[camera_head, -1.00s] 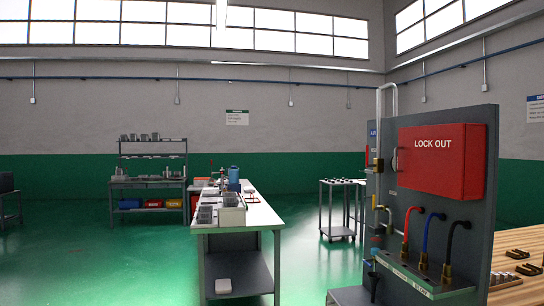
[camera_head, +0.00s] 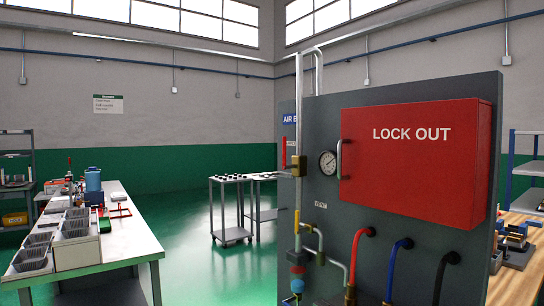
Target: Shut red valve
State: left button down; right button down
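A dark grey panel (camera_head: 410,107) stands on the right, labelled AIR at its upper left. Pipes and fittings run down its left edge, with a brass block (camera_head: 299,165) on the pipe. A red part (camera_head: 297,269) sits low on this pipework, above a blue one; it is too small to tell whether it is the red valve or how it is set. A long red strip (camera_head: 284,157) at the panel's left edge is partly hidden by the pipe. Neither of my grippers is in view.
A red LOCK OUT box (camera_head: 412,160) juts from the panel, beside a round gauge (camera_head: 328,163). Red, blue and black hoses hang below. A white workbench (camera_head: 124,240) with grey bins stands at left, a small cart (camera_head: 233,236) behind.

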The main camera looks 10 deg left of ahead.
aim_at(284, 167)
jog(key=i+j, duration=0.7)
jog(key=i, duration=0.2)
jog(key=i+j, duration=0.3)
jog(key=j, duration=0.2)
jog(key=i+j+u, duration=0.1)
jog(key=i+j, duration=0.25)
jog(key=j, duration=0.15)
jog(key=i+j, duration=0.3)
jog(key=j, duration=0.15)
jog(key=u, duration=0.05)
